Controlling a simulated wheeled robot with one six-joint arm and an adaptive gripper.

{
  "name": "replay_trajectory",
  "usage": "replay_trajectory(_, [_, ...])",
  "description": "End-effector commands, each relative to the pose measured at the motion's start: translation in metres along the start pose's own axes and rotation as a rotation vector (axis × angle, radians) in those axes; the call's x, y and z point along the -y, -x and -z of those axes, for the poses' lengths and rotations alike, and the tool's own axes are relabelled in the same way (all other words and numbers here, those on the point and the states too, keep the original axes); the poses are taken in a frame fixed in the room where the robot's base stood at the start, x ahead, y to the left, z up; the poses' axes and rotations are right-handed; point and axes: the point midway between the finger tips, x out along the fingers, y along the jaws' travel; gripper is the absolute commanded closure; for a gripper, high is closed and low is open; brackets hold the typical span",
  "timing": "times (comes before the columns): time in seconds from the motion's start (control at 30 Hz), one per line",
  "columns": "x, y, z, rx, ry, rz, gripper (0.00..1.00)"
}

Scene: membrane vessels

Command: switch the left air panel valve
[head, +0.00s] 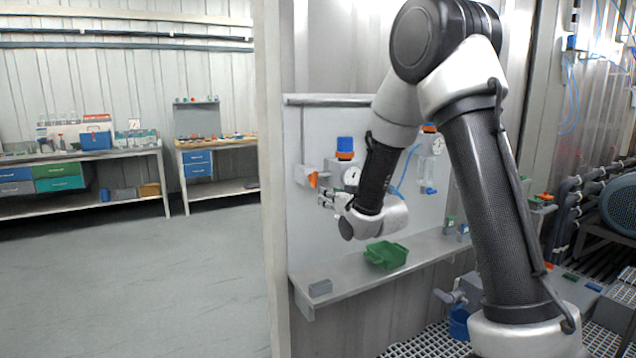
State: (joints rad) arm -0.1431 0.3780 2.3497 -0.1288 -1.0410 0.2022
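The white air panel (315,240) hangs on the wall behind my arm. Its left valve has a small orange handle (313,179) at the panel's left side. Beside it is the left regulator with a blue and orange cap (345,148) and a round gauge (351,176). My gripper (325,199) is just below and right of the orange handle, with its fingers toward the left. It is too small here to tell the finger gap or whether it touches the handle. My forearm partly hides the middle of the panel.
A second gauge (438,146) is on the panel's right side. A wall edge (268,200) stands left of the panel. Open floor (140,280) and workbenches lie beyond.

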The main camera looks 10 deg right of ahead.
Motion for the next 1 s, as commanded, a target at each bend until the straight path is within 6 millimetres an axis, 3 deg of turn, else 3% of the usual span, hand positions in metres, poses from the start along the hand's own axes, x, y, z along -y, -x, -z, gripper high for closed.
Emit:
replay_trajectory(0.1, [0.005,0.001,0.022,-0.095,-0.014,0.022,0.67])
replay_trajectory(0.2, [0.006,-0.005,0.029,-0.121,-0.022,0.028,0.67])
replay_trajectory(0.6, [0.007,-0.065,0.035,-0.117,-0.024,0.026,0.67])
replay_trajectory(1.0, [0.008,-0.076,0.037,-0.116,-0.024,0.026,0.67])
